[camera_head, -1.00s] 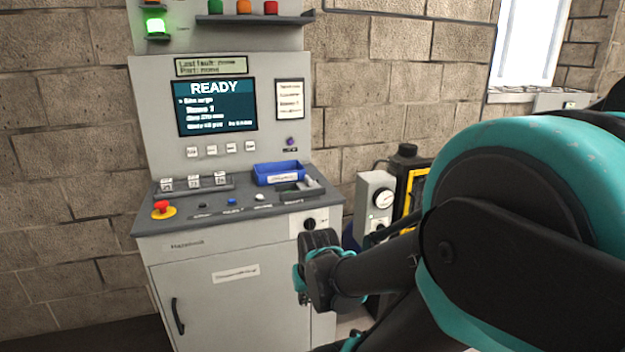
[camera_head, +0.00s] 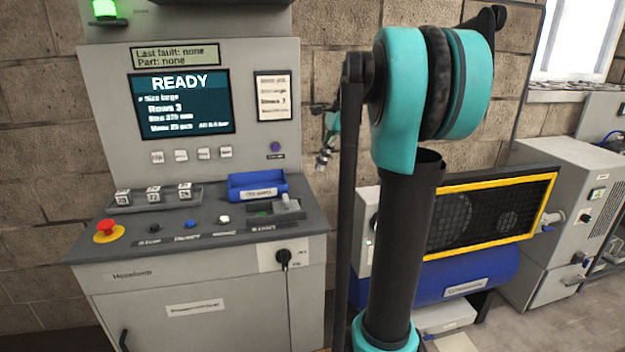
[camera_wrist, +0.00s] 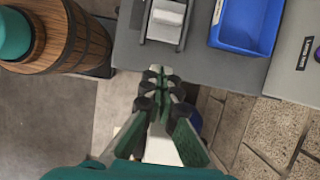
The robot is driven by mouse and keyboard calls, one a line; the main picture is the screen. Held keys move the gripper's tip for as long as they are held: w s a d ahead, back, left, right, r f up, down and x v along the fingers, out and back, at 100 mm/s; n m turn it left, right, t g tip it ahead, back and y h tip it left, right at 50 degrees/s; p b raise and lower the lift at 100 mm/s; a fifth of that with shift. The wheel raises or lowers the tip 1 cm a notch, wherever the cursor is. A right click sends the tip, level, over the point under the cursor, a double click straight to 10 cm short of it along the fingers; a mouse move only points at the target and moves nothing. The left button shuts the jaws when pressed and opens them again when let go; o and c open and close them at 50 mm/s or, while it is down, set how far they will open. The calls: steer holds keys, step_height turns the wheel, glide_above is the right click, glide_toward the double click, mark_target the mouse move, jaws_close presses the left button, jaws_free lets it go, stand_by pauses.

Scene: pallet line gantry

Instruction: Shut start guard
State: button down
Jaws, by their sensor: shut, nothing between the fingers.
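The start guard (camera_head: 287,204) is a small grey-white piece at the right end of the console's sloped desk. It appears to stand up beside the green start button (camera_head: 262,213), which shows uncovered. In the wrist view the guard (camera_wrist: 168,14) is at the top, pale, within a dark-framed housing. My gripper (camera_head: 321,163) is above and behind the desk's right side, partly hidden by my arm. In the wrist view my gripper (camera_wrist: 160,76) is shut and empty, just off the desk's edge and apart from the guard.
A blue bin (camera_head: 258,193) stands beside the guard. A red emergency button (camera_head: 107,230) is at the desk's left. A key switch (camera_head: 284,257) is on the front. A compressor with a yellow-framed grille (camera_head: 480,212) stands right. A wooden barrel (camera_wrist: 75,40) shows in the wrist view.

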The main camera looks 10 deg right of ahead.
glide_toward(297, 204)
step_height(297, 204, down, 5)
steer(key=shift+s+f, duration=0.1)
steer(key=shift+s, duration=0.05)
steer(key=a, duration=0.2)
steer(key=shift+a+r, duration=0.2)
steer(key=shift+a, duration=0.7)
steer(key=a, duration=0.8)
steer(key=shift+a, duration=0.15)
